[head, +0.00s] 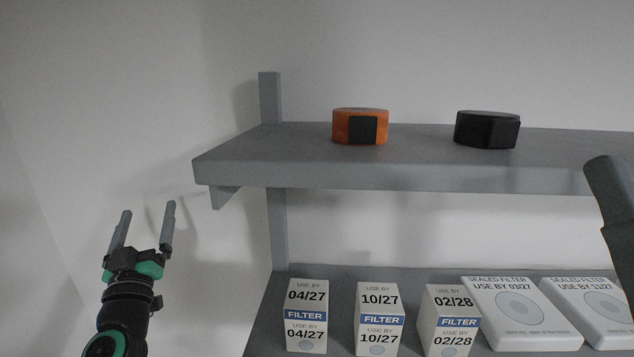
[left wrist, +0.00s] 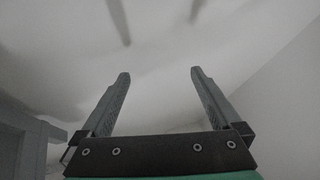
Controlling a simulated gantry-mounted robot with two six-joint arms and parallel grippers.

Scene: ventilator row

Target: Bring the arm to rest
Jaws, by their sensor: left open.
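My left gripper (head: 146,228) is open and empty, with its two grey fingers pointing up. In the head view it stands in free air at the left, beside the left end of the shelf and apart from it. In the left wrist view the gripper (left wrist: 160,80) shows both fingers spread with nothing between them.
A grey upper shelf (head: 300,166) holds an orange unit (head: 355,126) and a black unit (head: 487,129). A lower shelf (head: 262,335) holds filter boxes (head: 306,316) and flat sealed filter packs (head: 519,312). A dark grey shape (head: 612,205) stands at the right edge. The left side is clear.

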